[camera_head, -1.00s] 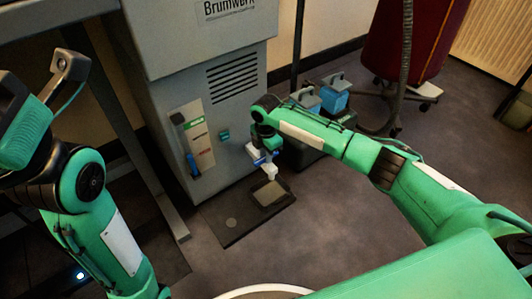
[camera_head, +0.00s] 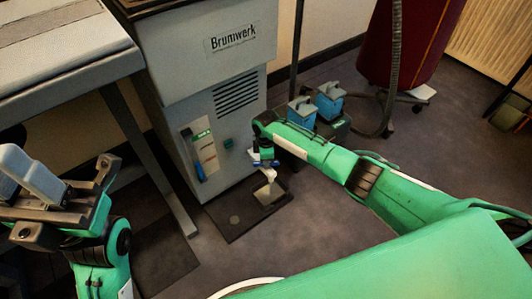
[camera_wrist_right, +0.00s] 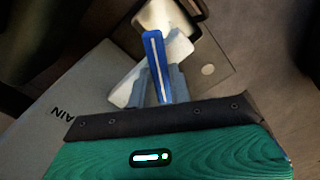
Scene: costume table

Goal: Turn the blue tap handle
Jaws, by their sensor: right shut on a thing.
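The blue tap handle (camera_wrist_right: 154,55), a flat lever with a pale stripe, shows in the right wrist view between the pale fingers of my right gripper (camera_wrist_right: 160,84). The gripper is shut on it. In the head view my right gripper (camera_head: 264,164) is at the front of the grey machine (camera_head: 205,60), low down, and hides most of the handle. A white part (camera_head: 269,175) shows just below the gripper, above the floor tray (camera_head: 232,224). My left gripper (camera_head: 32,178) is at the left edge, away from the machine; its finger gap is unclear.
A grey table (camera_head: 60,60) stands left of the machine. Blue containers (camera_head: 329,103) stand on the floor behind my right arm, near a hose (camera_head: 392,75) and a dark red bag (camera_head: 410,50). A panel with a blue strip (camera_head: 198,168) is on the machine's front. Floor right of the tray is clear.

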